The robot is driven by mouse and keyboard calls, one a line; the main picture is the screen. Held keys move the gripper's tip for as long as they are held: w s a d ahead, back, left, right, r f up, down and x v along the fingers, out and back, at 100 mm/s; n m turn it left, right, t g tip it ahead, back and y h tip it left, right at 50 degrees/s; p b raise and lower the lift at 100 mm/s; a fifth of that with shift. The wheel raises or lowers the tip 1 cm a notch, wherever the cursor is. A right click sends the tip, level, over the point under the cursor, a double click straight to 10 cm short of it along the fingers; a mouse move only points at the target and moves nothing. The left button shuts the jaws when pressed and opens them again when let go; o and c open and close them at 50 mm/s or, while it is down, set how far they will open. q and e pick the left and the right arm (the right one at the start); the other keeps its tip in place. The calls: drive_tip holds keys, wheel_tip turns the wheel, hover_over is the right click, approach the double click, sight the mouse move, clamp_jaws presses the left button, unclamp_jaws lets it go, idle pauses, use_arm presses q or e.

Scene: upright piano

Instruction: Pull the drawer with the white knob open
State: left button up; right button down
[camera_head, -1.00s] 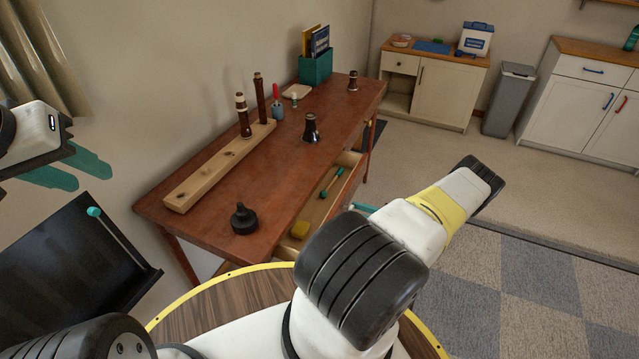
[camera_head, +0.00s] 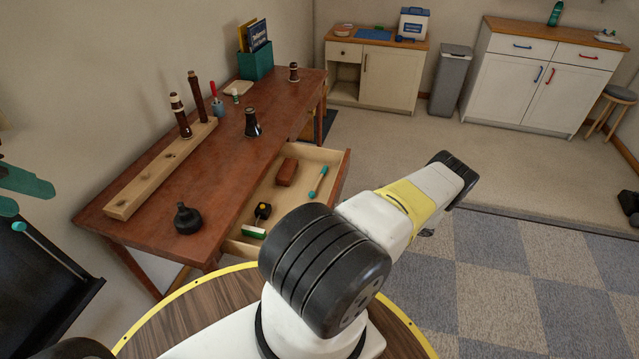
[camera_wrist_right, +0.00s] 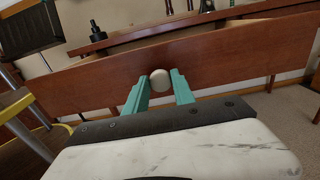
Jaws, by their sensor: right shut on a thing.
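The drawer (camera_head: 333,172) of the brown wooden desk stands well open in the head view, with its inside showing. Its brown front (camera_wrist_right: 225,64) spans the right wrist view, with the round white knob (camera_wrist_right: 160,79) in the middle. My right gripper (camera_wrist_right: 160,88) has its teal fingers on either side of the knob and is shut on it. My right arm hides that gripper and the knob in the head view. My left gripper (camera_head: 32,199) is at the left edge, partly cut off, with its teal fingers apart and empty, away from the drawer.
The drawer holds a reddish-brown block (camera_head: 287,171), a teal-ended stick (camera_head: 318,182), a dark-and-yellow item (camera_head: 262,211) and a green-and-white block (camera_head: 253,231). A wooden rack (camera_head: 160,170) and a black bulb-like item (camera_head: 187,218) are on the desktop.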

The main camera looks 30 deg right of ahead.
drive_tip(key=c, duration=1.1)
unclamp_jaws()
drive_tip(key=shift+o, duration=0.2)
drive_tip(key=v, duration=0.8)
drive_tip(key=shift+w+r, duration=0.1)
drive_tip(key=shift+w, duration=0.05)
